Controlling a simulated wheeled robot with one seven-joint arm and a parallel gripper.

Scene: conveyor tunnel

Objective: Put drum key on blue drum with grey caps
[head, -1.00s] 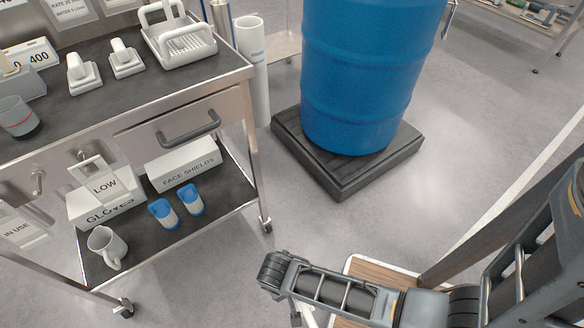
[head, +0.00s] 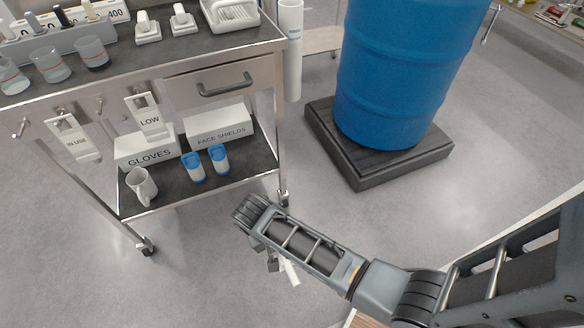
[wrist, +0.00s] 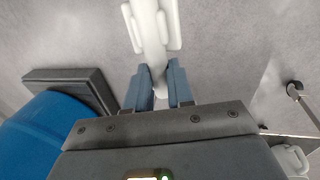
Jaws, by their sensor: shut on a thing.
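The drum key (wrist: 150,30) is a pale, white tool with a crosspiece. In the wrist view my gripper (wrist: 160,88) is shut on it, and it sticks out beyond the fingertips. In the head view a white end of the drum key (head: 290,272) shows below my arm, over the floor; my fingers are mostly hidden there. A blue drum (head: 405,70) stands upright, away from my gripper. Its top is out of frame, so no caps show. Part of the blue drum (wrist: 35,145) also shows at the left of the wrist view.
The drum stands on a dark square pallet (head: 385,172). A steel cart (head: 215,60) at left holds cups, white holders, boxes and a mug. A white tube (head: 290,50) is at its right corner. Grey floor lies open between cart, pallet and my arm.

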